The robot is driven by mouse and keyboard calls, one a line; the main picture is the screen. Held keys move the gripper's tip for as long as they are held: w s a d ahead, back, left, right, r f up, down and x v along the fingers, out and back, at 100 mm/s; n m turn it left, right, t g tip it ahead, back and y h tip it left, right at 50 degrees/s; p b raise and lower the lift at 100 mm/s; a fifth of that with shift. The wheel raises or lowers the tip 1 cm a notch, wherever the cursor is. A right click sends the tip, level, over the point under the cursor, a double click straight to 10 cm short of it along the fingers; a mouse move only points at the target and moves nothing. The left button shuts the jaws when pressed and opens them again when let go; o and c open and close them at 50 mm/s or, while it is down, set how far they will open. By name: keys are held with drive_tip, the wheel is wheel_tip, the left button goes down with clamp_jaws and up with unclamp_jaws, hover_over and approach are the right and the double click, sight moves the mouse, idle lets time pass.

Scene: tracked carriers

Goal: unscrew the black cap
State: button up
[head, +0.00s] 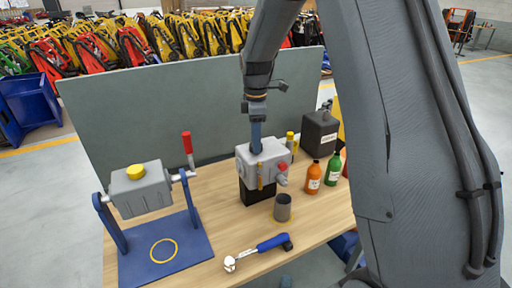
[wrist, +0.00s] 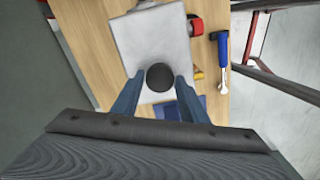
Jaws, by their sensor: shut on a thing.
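The black cap (wrist: 160,77) is on top of a grey box-shaped housing (head: 268,165). In the wrist view it sits between the blue fingers of my gripper (wrist: 158,88), which are shut on it. The housing's pale top (wrist: 150,40) surrounds it there. In the head view my gripper (head: 256,140) points straight down onto the housing, and the fingers hide the cap. The housing stands on a black block (head: 258,192) on the wooden table, with a red knob (head: 282,167) on its side.
A grey tank with a yellow cap (head: 136,172) hangs in a blue stand at the left. Orange (head: 314,178) and green (head: 333,168) bottles and a dark canister (head: 320,133) stand right. A grey panel (head: 190,100) is behind.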

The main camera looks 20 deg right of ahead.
drive_tip(key=n, duration=0.3)
drive_tip(key=shift+n, duration=0.3)
drive_tip(key=o, duration=0.8)
